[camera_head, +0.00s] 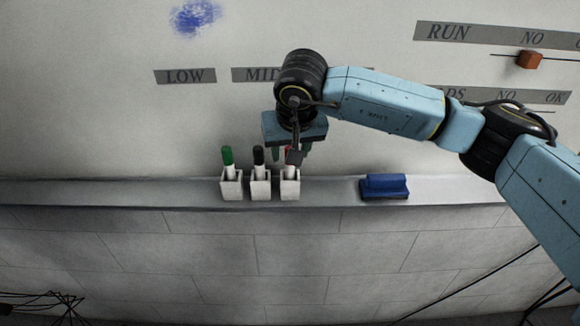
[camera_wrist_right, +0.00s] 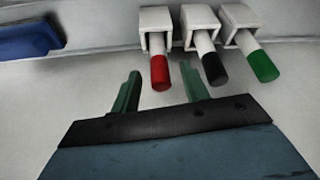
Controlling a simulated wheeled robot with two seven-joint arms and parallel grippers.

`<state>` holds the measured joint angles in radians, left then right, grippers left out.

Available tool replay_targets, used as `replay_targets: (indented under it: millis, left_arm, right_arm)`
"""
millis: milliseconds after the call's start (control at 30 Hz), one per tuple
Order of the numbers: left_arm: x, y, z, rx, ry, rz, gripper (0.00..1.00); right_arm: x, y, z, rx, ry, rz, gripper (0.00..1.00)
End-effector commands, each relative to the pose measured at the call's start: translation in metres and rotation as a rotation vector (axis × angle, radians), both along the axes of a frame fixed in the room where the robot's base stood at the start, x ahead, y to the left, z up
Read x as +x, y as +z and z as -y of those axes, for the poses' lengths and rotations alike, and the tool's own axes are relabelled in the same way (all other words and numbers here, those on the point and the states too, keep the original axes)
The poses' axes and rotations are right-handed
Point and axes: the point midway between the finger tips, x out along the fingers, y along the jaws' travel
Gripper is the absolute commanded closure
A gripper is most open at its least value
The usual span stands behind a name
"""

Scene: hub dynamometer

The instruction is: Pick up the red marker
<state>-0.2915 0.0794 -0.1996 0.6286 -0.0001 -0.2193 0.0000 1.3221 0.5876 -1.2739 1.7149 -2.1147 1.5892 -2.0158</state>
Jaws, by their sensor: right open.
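The red marker (camera_wrist_right: 160,72) stands in a white holder (camera_wrist_right: 155,20) in the right wrist view, red cap toward the gripper. In the head view my right gripper (camera_head: 291,152) mostly hides this marker, and its holder (camera_head: 290,188) shows below. My right gripper (camera_wrist_right: 158,88) is open, with one green finger on each side of the red cap. The cap is between or just beyond the fingertips; I cannot tell which. No contact is visible. My left gripper is not in view.
A black marker (camera_head: 258,156) and a green marker (camera_head: 228,158) stand in holders just left of the red one, close to the fingers. A blue eraser (camera_head: 384,187) lies on the ledge (camera_head: 330,190) to the right. The whiteboard rises behind.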

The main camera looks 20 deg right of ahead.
Motion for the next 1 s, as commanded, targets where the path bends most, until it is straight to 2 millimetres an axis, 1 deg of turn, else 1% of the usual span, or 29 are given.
replay_targets:
  millis: [33, 100, 200, 433, 767, 800, 1000]
  left_arm:
    - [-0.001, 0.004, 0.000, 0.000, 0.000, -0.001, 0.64]
    - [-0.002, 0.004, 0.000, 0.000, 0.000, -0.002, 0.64]
    - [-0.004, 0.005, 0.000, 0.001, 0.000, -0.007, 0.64]
    - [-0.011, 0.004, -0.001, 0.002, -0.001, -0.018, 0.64]
    - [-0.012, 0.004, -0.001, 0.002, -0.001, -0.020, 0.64]
    - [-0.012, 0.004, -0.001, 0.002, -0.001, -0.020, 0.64]
    - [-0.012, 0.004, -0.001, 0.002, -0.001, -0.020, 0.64]
  right_arm:
    - [0.002, -0.007, -0.001, -0.001, 0.000, -0.005, 0.55]
    - [0.005, -0.014, -0.001, 0.001, -0.001, -0.003, 0.55]
    - [0.008, -0.021, 0.000, 0.001, -0.001, -0.002, 0.55]
    - [0.009, -0.022, 0.000, 0.001, 0.000, 0.000, 0.55]
    - [0.009, -0.022, 0.000, 0.001, 0.000, 0.000, 0.98]
    - [0.009, -0.022, 0.000, 0.001, 0.000, 0.000, 1.00]
    - [0.009, -0.021, 0.000, 0.001, -0.001, 0.000, 1.00]
